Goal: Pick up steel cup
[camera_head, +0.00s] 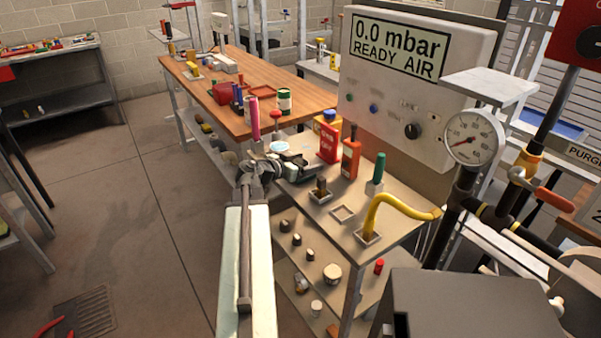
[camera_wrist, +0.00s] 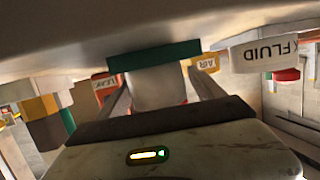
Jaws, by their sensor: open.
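I cannot tell for certain which thing is the steel cup. A pale grey, cup-like cylinder (camera_wrist: 157,90) with a dark green band along its upper edge shows between my fingers in the wrist view. My gripper (camera_wrist: 158,97) is open, with one finger to each side of it; I cannot tell whether they touch it. In the head view my gripper (camera_head: 284,160) is over the far left end of the metal bench (camera_head: 330,225), and the arm partly hides what is there. A round metallic container (camera_head: 332,273) stands on the shelf below.
A red bottle (camera_head: 329,143), an orange bottle (camera_head: 350,158) and a green-handled tool (camera_head: 377,170) stand right of my gripper. A yellow curved handle (camera_head: 395,205) is nearer. A wooden bench (camera_head: 270,75) with tools lies behind. The floor (camera_head: 130,190) at left is mostly clear.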

